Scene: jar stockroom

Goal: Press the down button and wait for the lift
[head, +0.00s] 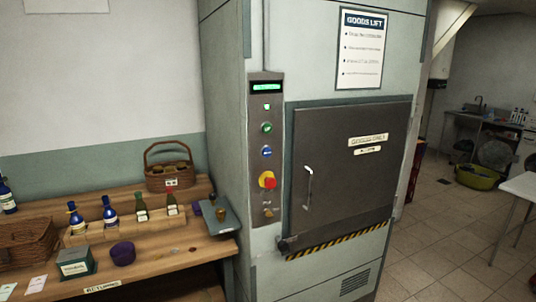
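The goods lift (230,150) is a grey-green cabinet in the middle of the head view. Its metal door (350,190) is shut, with a pale handle (308,187) at the left edge. The control panel (257,200) is left of the door. It has a lit green display (266,87), a small lit green indicator (267,106), a green button (267,127), a blue button (266,152) and a red knob (267,180) on yellow. The markings are too small to tell which button is down. Neither gripper shows.
A wooden table (190,258) on the left holds bottles, baskets, a green box (76,262) and a purple pot (123,253). A notice (360,48) hangs above the door. Tiled floor (440,240) is open at right, beside a white table (522,186).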

